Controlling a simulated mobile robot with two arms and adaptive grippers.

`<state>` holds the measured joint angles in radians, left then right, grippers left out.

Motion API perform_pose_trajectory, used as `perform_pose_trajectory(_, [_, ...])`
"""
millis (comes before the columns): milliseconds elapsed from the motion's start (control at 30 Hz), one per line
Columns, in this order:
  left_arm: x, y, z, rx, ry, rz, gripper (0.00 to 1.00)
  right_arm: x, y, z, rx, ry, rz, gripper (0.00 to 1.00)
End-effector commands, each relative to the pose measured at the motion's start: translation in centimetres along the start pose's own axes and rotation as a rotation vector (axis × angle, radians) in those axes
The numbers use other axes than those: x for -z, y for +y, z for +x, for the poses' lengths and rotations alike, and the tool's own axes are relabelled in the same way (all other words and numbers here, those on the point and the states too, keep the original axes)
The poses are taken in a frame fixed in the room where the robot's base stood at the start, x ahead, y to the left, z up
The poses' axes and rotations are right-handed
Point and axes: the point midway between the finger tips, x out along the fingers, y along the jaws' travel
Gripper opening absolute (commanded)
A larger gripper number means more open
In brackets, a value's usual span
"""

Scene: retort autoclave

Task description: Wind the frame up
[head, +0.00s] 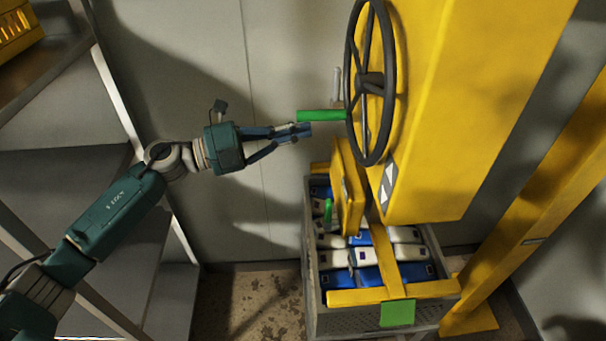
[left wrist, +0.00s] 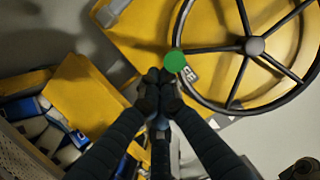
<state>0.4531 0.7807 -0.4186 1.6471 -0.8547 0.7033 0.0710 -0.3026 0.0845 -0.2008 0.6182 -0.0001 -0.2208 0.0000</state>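A black spoked handwheel (head: 372,84) is mounted on a yellow housing (head: 450,100). A green crank handle (head: 322,115) sticks out from its rim toward the left. In the left wrist view the handle (left wrist: 174,62) shows end-on as a green disc on the wheel rim (left wrist: 190,88). My left gripper (head: 308,130) is just below the handle, its fingers pointing toward the wheel. In the left wrist view its fingertips (left wrist: 158,82) are together, beside the handle's end and not around it. A yellow frame (head: 395,275) with a green tab (head: 397,313) sits low over a crate. My right gripper is not in view.
The grey perforated crate (head: 350,322) holds several white and blue packs (head: 365,257) below the wheel. A yellow slanted post (head: 540,230) stands at the right. Metal shelving (head: 130,100) is on the left. The wall between shelving and wheel is clear.

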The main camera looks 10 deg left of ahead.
Motion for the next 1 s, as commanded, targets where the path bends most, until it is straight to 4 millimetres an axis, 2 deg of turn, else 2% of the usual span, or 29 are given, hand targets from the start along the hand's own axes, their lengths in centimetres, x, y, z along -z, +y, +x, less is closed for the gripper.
perform_pose_trajectory(100, [-1.4, -0.7, 0.3, 0.005, -0.005, 0.003, 0.00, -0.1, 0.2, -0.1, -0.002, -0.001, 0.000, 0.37])
perform_pose_trajectory(400, [-3.1, -1.5, 0.8, 0.006, -0.003, 0.001, 0.00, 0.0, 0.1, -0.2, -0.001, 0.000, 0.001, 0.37])
perform_pose_trajectory(1000, [-3.5, -1.8, 0.8, 0.006, -0.002, 0.001, 0.00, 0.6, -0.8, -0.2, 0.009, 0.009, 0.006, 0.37])
